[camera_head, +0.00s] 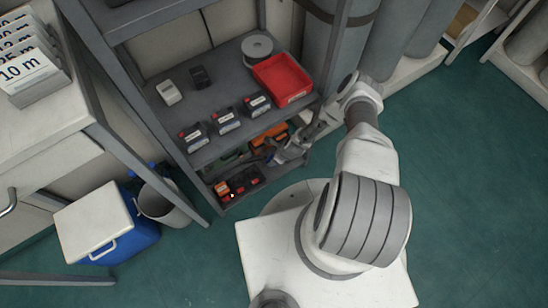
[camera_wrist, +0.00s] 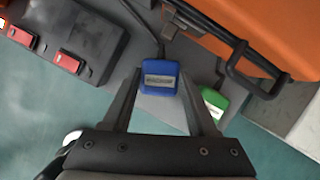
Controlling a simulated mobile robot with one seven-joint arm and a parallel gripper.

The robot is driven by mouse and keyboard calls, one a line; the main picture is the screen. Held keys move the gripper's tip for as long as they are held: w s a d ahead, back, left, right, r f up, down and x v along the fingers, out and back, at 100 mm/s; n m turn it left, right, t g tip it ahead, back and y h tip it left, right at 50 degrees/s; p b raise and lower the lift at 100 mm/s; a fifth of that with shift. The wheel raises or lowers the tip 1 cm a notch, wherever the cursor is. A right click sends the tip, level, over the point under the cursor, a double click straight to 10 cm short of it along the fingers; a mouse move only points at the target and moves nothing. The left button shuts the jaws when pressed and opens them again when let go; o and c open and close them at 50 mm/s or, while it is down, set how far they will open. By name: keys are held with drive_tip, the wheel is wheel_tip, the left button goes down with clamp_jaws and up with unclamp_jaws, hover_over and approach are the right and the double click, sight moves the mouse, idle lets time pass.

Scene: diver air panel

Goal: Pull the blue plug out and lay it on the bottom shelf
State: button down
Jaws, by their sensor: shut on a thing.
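The blue plug (camera_wrist: 159,80) is between the fingers of my gripper (camera_wrist: 160,72) in the wrist view, and the fingers are shut on it. Its dark cable runs up and away. It is apart from the black power strip (camera_wrist: 88,35) at left. The grey bottom shelf (camera_wrist: 160,112) shows behind and below the plug; I cannot tell whether the plug touches it. In the head view my gripper (camera_head: 268,154) reaches into the bottom shelf, and the plug is too small to make out there.
A green plug (camera_wrist: 214,102) is close to the right finger. An orange case (camera_wrist: 260,30) with a black handle is at upper right. The power strip (camera_head: 238,184) has red switches. Above is a shelf with a red tray (camera_head: 283,80). A grey bin (camera_head: 157,203) stands left of the rack.

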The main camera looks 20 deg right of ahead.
drive_tip(key=shift+f, duration=0.25)
idle(0.4)
drive_tip(key=shift+c, duration=0.5)
unclamp_jaws()
